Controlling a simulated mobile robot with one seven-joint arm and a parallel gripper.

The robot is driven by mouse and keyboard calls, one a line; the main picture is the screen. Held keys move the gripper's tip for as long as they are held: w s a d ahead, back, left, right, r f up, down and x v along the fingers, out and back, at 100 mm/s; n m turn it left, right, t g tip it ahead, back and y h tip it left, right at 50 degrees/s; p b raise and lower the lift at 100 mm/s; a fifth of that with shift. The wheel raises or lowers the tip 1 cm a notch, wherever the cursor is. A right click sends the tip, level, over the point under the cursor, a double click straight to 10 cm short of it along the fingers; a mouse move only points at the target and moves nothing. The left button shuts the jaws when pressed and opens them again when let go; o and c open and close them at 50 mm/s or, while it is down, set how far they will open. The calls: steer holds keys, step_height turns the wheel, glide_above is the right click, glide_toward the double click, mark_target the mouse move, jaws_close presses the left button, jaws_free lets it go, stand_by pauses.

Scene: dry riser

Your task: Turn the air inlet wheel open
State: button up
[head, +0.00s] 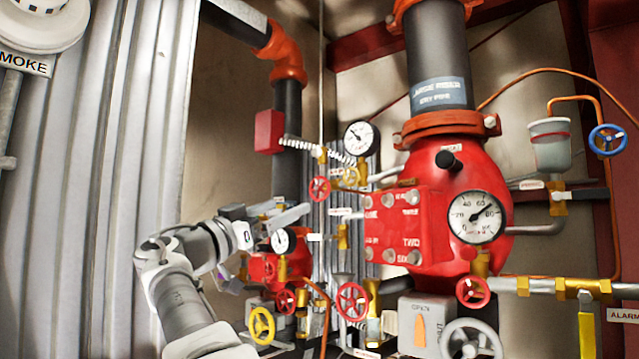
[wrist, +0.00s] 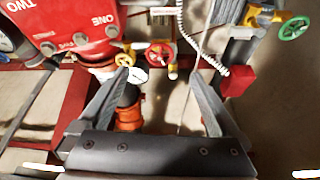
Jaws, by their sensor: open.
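Several handwheels are in view, and I cannot tell which one is the air inlet wheel because the small tags are unreadable. A green wheel (wrist: 294,28) is at the wrist view's upper right. My gripper (wrist: 155,75) is open and empty, its fingers apart. In the head view my gripper (head: 280,225) overlaps the piping.
The red valve body (head: 440,185) carries a large gauge (head: 477,217). A smaller gauge (head: 361,136), coiled hose (head: 310,148) and red box (head: 269,131) crowd near the wheels. Lower wheels are red (head: 353,301), yellow (head: 262,326) and grey (head: 472,342). A blue wheel (head: 609,139) is far right.

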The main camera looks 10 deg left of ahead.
mark_target(317, 192)
steer(key=p+x, duration=0.5)
steer(key=x, duration=0.5)
steer(key=shift+s+r, duration=0.1)
steer(key=shift+r, duration=0.05)
steer(key=shift+p+x, duration=0.6)
steer(key=shift+x, duration=0.4)
steer(key=c, duration=1.4)
